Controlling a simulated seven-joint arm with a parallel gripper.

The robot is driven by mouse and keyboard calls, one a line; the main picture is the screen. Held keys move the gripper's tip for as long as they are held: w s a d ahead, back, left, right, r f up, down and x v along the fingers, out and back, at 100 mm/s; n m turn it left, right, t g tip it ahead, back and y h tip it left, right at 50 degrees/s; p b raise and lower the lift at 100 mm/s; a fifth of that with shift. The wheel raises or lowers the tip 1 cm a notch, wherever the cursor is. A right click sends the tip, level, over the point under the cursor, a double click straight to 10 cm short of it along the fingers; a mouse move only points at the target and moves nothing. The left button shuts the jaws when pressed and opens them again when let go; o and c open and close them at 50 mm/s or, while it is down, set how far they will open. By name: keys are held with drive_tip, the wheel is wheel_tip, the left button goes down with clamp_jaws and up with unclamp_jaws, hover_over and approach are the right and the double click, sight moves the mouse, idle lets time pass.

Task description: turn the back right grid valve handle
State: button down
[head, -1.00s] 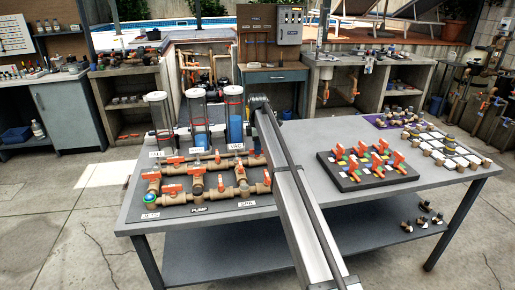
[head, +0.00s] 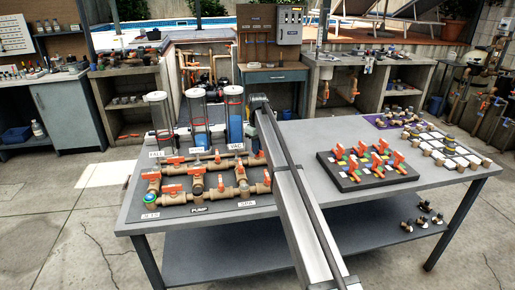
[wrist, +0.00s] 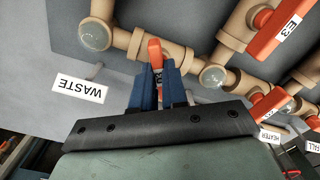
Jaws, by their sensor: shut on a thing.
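In the wrist view, my gripper (wrist: 158,72) has its two blue fingers shut on an orange valve handle (wrist: 154,50). The handle stands up from a tan pipe, its upper end showing past the fingertips and its lower part between them. In the head view, the pipe grid with its orange handles (head: 198,181) lies on the left half of the table. My arm reaches to the back right corner of this grid and hides the gripper there. A bit of orange (head: 261,154) shows beside the arm at that corner.
A white WASTE label (wrist: 80,88) lies beside the held valve. Another orange handle marked E3 (wrist: 279,27) is at the upper right. Three clear and blue cylinders (head: 200,115) stand behind the grid. A black board with orange handles (head: 368,166) is right of my arm.

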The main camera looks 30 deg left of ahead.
drive_tip(key=m, duration=0.6)
drive_tip(key=shift+m, duration=0.3)
idle(0.4)
drive_tip(key=c, duration=1.2)
unclamp_jaws()
drive_tip(key=shift+o, duration=0.2)
wheel_tip(320, 180, up, 14)
drive_tip(key=shift+f, duration=0.1)
